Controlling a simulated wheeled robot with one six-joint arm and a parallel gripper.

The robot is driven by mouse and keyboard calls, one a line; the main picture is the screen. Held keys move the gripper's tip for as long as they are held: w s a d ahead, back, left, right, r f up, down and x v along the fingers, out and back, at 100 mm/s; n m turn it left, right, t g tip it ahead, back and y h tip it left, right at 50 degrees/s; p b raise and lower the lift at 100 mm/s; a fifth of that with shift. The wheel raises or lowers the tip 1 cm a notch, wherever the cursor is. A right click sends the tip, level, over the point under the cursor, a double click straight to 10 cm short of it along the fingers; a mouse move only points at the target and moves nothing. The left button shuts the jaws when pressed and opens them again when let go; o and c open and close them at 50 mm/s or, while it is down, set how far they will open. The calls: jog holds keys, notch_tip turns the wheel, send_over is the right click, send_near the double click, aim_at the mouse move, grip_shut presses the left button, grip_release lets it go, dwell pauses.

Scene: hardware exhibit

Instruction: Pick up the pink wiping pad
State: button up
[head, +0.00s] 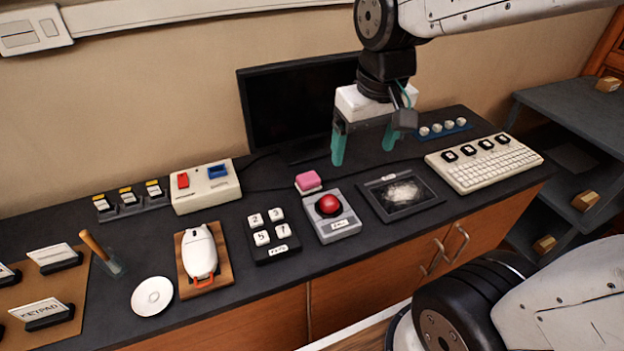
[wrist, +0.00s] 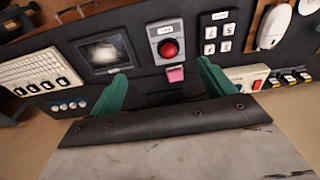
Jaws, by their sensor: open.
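The pink wiping pad (head: 308,181) lies on the dark counter, just behind the red push button box, in the head view. In the wrist view the pink pad (wrist: 175,74) shows between and beyond the fingertips, nearer the right finger. My gripper (head: 363,148) has two green fingers spread apart and empty. It hangs above the counter, in front of the monitor and to the right of the pad. The green fingers also show in the wrist view (wrist: 161,78). Nothing hides the pad.
The red button box (head: 332,225) stands directly in front of the pad. Around it are a dark-screened tablet (head: 400,194), a numbered keypad (head: 272,236), a switch box (head: 205,186), a keyboard (head: 485,163) and a monitor (head: 300,103). Some bare counter lies left of the pad.

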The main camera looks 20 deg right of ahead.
jog(key=w+f, duration=0.4)
jog(key=w, duration=0.3)
send_over(308, 177)
jog(key=s, duration=0.1)
jog(key=f, duration=1.2)
jog(key=shift+d, duration=0.2)
jog(key=f, duration=0.5)
jog(key=w+f, duration=0.1)
jog(key=f, duration=0.2)
jog(key=shift+a+f, duration=0.1)
jog(key=shift+a, duration=0.05)
jog(key=c, duration=1.1)
